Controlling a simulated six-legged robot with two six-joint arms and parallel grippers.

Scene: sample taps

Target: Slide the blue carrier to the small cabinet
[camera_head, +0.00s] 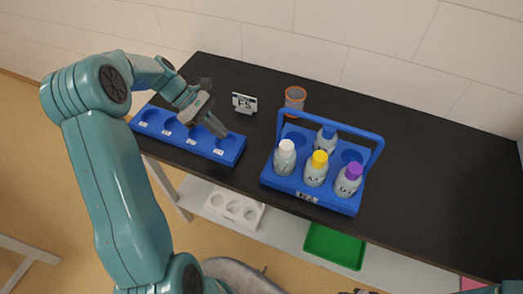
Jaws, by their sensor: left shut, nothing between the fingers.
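The blue carrier (309,196) stands upright on the black table, right of the picture's middle. It has a raised blue handle and holds several bottles, with white, blue, yellow and purple caps. My left gripper (221,132) is shut and empty, over the right part of a blue rack (190,143) with round wells, left of the carrier and apart from it. I cannot tell whether its fingertips touch the rack. My right gripper is not in view. I cannot make out a small cabinet.
The black table top (440,180) is bare to the right. A white tray (235,207) and a green tray (334,246) lie on the shelf below. A tiled wall borders the back.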

